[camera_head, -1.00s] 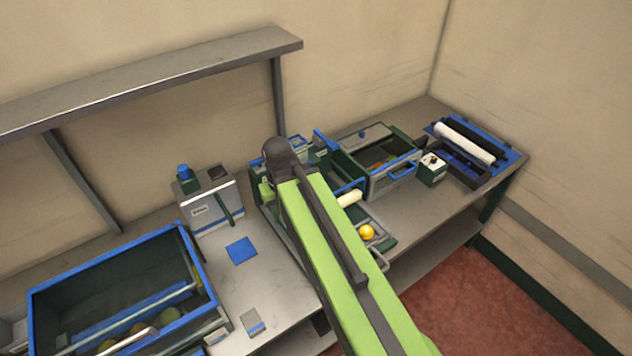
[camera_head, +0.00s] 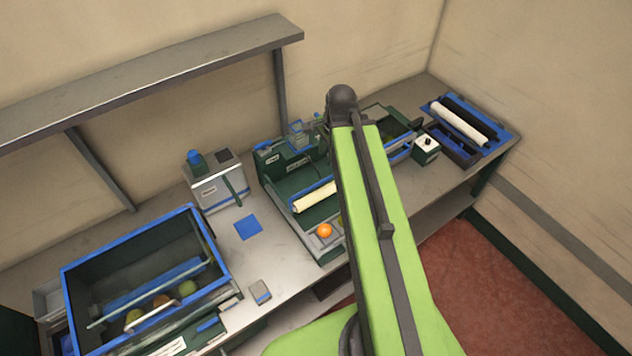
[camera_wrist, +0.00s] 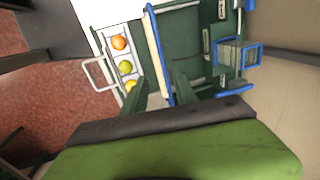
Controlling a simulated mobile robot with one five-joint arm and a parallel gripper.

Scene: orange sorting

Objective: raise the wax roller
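A cream roller (camera_head: 314,196) lies along a blue-edged part of the green sorting machine (camera_head: 283,180), behind the orange fruit (camera_head: 324,230). In the wrist view the roller shows as a pale strip (camera_wrist: 157,52) beside a blue edge. A second, white roller (camera_head: 460,122) rests in a blue tray at the far right; I cannot tell for certain which one is the wax roller.
A blue-rimmed bin (camera_head: 215,255) with several fruits stands at the left. A grey device (camera_head: 217,188) and a blue square (camera_head: 248,227) are between bin and machine. A small control box (camera_head: 426,149) stands to the right. A shelf (camera_head: 150,75) runs above the bench.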

